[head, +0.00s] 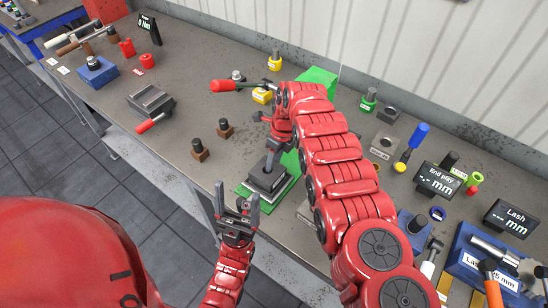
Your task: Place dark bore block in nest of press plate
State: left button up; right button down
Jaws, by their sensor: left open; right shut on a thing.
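The dark bore block (268,176) is in my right gripper (271,158), which points down and is shut on it. The block is over the press plate (250,196) on the green press base, near the bench's front edge. I cannot tell whether the block touches the plate or sits in the nest, because the block covers the nest. The green press body (318,78) stands behind, partly hidden by my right arm. My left gripper (239,205) is open and empty, in front of and left of the press base.
The press lever with a red handle (222,86) sticks out left. A grey vise (151,100) and two dark pegs on brown bases (200,152) stand left. Another dark block (388,115), a labelled grey block (383,146) and displays (438,180) stand right.

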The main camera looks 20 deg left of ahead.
jog(key=shift+f+b, duration=0.55)
jog(key=shift+b, duration=0.05)
dwell(0.6)
jog(key=c, duration=0.5)
grip_release()
jog(key=shift+o, duration=0.4)
notch_tip(320, 180, up, 17)
jog(key=w+d+b, duration=0.1)
jog(key=d+b, duration=0.1)
jog(key=b, duration=0.1)
jog(key=shift+w+d+r, duration=0.15)
jog(key=shift+w+d, duration=0.25)
